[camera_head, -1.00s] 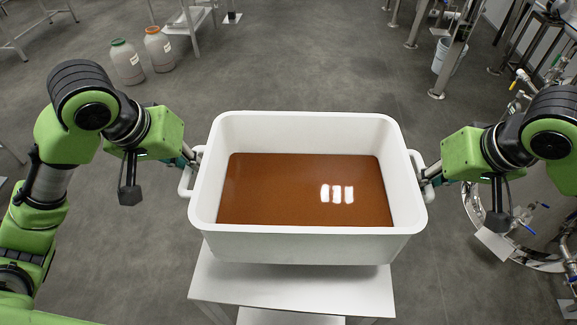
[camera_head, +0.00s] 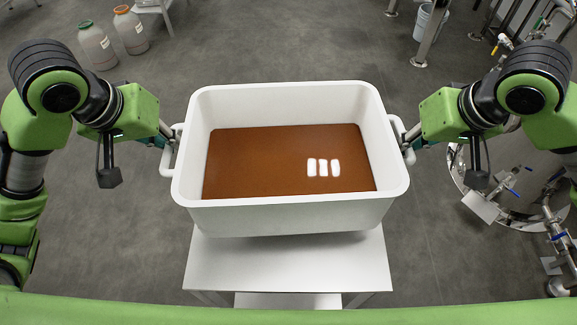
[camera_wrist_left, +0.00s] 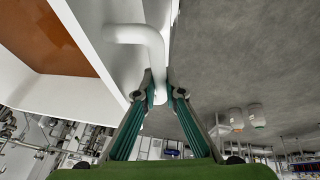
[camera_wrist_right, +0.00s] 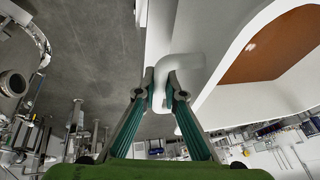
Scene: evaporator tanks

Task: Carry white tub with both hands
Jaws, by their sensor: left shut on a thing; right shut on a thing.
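The white tub (camera_head: 290,218) is in the middle of the head view, with a flat brown layer inside and several bright reflections on it. My left gripper (camera_head: 168,140) is shut on the tub's left handle; the left wrist view shows its fingertips (camera_wrist_left: 159,95) on both sides of the white handle (camera_wrist_left: 140,33). My right gripper (camera_head: 408,150) is shut on the right handle; the right wrist view shows its fingers (camera_wrist_right: 160,95) around that handle (camera_wrist_right: 185,65). The tub looks roughly level and overlaps the white table below it; a gap beneath it is hard to judge.
The white table (camera_head: 290,270) stands below and in front of the tub. Two jars, green-lidded (camera_head: 98,48) and orange-lidded (camera_head: 131,33), stand at the back left. A white bucket (camera_head: 428,22) and metal legs are at the back right. A round steel tank (camera_head: 530,190) is at right.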

